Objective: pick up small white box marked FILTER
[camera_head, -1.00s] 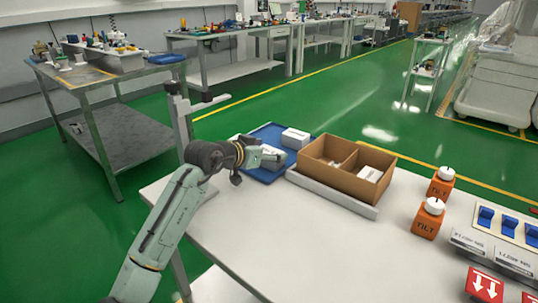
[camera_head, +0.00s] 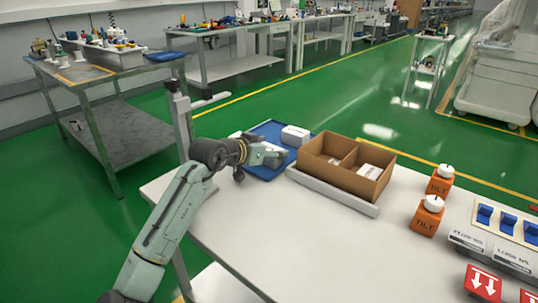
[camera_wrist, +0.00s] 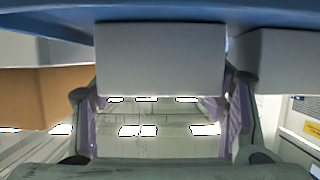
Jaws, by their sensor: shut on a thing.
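A small white box (camera_wrist: 160,60) sits between the two fingers of my gripper (camera_wrist: 160,108) in the wrist view. My gripper is shut on this box. In the head view my gripper (camera_head: 272,156) is low at the blue tray (camera_head: 270,131), and the held box is largely hidden by it. A second white box (camera_head: 295,136) stands on the tray beyond the gripper; a pale box (camera_wrist: 275,63) also shows to the right in the wrist view. No FILTER marking is readable on either box. I cannot tell whether the held box touches the tray.
A brown divided carton (camera_head: 345,168) with white items inside stands right of the tray, with a pale bar along its front. Two orange TILT blocks (camera_head: 427,216) (camera_head: 440,181) stand further right. The white table (camera_head: 300,235) is clear in front.

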